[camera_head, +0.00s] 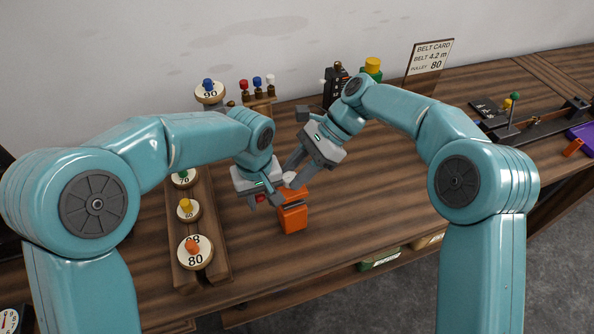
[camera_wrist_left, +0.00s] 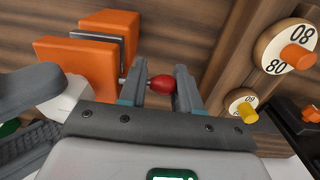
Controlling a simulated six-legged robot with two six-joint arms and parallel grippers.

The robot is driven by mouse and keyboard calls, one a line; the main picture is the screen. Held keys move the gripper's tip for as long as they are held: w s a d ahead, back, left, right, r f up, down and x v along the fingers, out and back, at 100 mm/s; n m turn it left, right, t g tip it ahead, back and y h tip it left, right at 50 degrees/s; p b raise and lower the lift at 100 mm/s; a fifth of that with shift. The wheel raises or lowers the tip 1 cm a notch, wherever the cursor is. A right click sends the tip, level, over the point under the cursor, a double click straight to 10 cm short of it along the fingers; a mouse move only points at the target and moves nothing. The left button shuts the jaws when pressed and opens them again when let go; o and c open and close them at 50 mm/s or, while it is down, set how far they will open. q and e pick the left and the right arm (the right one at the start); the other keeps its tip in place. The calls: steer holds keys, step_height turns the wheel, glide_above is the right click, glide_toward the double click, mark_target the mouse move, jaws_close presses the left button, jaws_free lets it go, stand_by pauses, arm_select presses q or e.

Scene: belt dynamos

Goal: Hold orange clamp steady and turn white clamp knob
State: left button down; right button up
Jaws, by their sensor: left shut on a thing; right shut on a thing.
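The orange clamp (camera_head: 292,217) stands on the wooden bench in the middle of the head view, and its blocks (camera_wrist_left: 80,65) fill the upper left of the left wrist view. A red knob (camera_wrist_left: 162,82) on a thin metal rod sticks out of its side. My left gripper (camera_wrist_left: 160,92) is shut on this red knob, beside the clamp (camera_head: 268,197). The white knob (camera_wrist_left: 66,98) sits against the clamp's other face. My right gripper (camera_head: 290,178) reaches down from the upper right and is shut on the white knob, which its fingers partly cover.
A wooden rack (camera_head: 220,235) with numbered pulleys, such as the orange-knobbed one (camera_head: 195,252), stands left of the clamp. Small coloured pegs (camera_head: 257,85) and a belt card (camera_head: 428,66) stand behind.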

steer(key=shift+w+a+n+g+h, duration=0.15)
steer(key=shift+n+g+h, duration=0.8)
steer(key=shift+n, duration=0.75)
steer(key=shift+g, duration=0.35)
steer(key=o, duration=1.1)
steer(key=shift+c, duration=0.2)
